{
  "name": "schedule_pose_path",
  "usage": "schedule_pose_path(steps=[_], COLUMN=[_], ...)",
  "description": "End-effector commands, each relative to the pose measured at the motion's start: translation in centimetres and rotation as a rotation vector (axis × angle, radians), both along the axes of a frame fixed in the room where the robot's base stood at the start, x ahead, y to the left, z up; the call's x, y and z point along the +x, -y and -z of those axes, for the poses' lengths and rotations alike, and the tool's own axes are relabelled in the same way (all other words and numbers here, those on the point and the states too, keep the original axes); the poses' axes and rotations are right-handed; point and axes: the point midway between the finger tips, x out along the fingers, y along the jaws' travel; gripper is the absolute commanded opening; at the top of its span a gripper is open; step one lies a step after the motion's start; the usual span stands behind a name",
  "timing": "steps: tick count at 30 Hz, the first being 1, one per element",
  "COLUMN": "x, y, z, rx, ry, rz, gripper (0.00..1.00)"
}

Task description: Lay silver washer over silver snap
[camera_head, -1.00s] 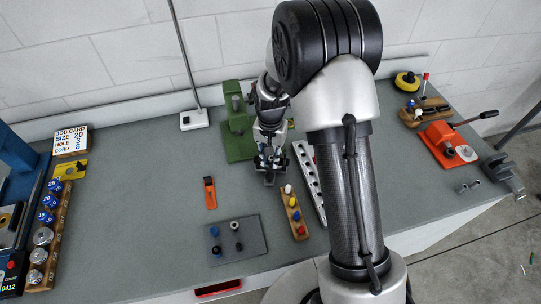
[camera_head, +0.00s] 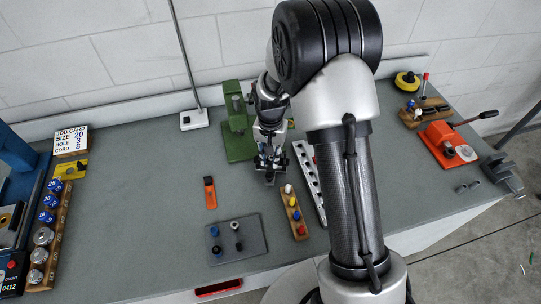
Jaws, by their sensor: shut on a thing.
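My gripper (camera_head: 270,174) points down above the bench, right of the orange-handled tool and in front of the green press. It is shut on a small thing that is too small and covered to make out. A dark grey plate (camera_head: 256,254) lies at the front with several small round pieces on it. One of these, a pale grey piece with a dark middle (camera_head: 235,225), sits at the plate's upper middle. I cannot tell for certain which pieces are the silver washer and the silver snap.
The green press (camera_head: 238,145) stands just behind my gripper. A silver rail with holes (camera_head: 309,180) and a wooden block of coloured pegs (camera_head: 294,213) lie to its right. An orange-handled tool (camera_head: 210,192) lies to its left.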

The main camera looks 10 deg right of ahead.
Motion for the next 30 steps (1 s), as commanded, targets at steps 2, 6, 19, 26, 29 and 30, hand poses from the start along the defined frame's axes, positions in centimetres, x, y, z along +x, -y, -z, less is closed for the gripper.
schedule_pose_path(steps=[2, 6, 19, 26, 29, 30], x=[0.0, 0.0, 0.0, 0.0, 0.1, 0.1], y=[0.0, 0.0, 0.0, 0.0, 0.0, 0.0], z=[0.0, 0.0, 0.1, -0.4, -1.6, -2.4], rx=[0.000, 0.000, 0.000, 0.000, 0.000, 0.000], ry=[0.000, 0.000, 0.000, 0.001, 0.002, 0.004], rz=[0.000, 0.000, 0.000, 0.000, 0.000, 0.000], gripper=[0.14, 0.25, 0.44, 0.44, 0.44, 0.44])
